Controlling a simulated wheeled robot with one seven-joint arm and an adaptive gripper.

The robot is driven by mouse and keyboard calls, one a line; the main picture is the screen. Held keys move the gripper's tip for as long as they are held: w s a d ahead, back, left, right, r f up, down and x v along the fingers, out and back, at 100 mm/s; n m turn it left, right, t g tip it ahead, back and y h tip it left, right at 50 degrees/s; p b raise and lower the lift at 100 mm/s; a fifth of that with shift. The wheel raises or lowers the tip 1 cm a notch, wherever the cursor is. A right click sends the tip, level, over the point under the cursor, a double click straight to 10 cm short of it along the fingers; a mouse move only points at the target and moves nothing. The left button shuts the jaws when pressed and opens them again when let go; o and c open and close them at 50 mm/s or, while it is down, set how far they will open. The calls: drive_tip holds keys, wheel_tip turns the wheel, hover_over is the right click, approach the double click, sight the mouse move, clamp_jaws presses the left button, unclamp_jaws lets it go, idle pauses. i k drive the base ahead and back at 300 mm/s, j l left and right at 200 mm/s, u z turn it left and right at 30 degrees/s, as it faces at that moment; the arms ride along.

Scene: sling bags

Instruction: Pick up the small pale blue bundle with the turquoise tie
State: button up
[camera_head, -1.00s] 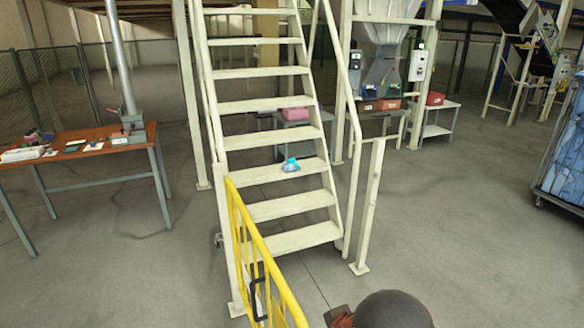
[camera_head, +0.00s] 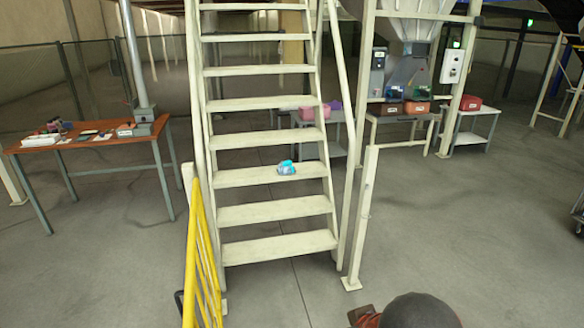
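The small pale blue bundle with the turquoise tie (camera_head: 286,168) sits on a lower tread of the cream metal staircase (camera_head: 264,213), right of the tread's middle. It is small in the view and nothing covers it. A dark rounded part of my own arm and a reddish part beside it show at the bottom edge, right of centre, well short of the stairs. My gripper's fingers cannot be seen.
A yellow railing (camera_head: 200,252) stands at the lower left before the stairs. A cream post (camera_head: 361,215) stands right of them. A wooden-topped workbench (camera_head: 90,145) is on the left. Grey tables with coloured bins (camera_head: 403,109) are behind right. Floor right of the post is open.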

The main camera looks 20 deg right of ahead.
sight(286, 168)
drive_tip(key=i+l+u, duration=0.1)
drive_tip(key=i+l, duration=0.4)
drive_tip(key=i+l+u, duration=0.1)
drive_tip(key=i+l, duration=0.4)
drive_tip(key=l, duration=0.2)
drive_tip(key=i+l, duration=0.1)
drive_tip(key=i, duration=0.35)
drive_tip(key=i+l+u, duration=0.1)
drive_tip(key=i, duration=0.4)
drive_tip(key=i+l, duration=0.2)
drive_tip(key=i, duration=0.25)
drive_tip(key=i+l+u, duration=0.1)
drive_tip(key=i, duration=0.4)
drive_tip(key=i+l, duration=0.25)
drive_tip(key=i, duration=0.2)
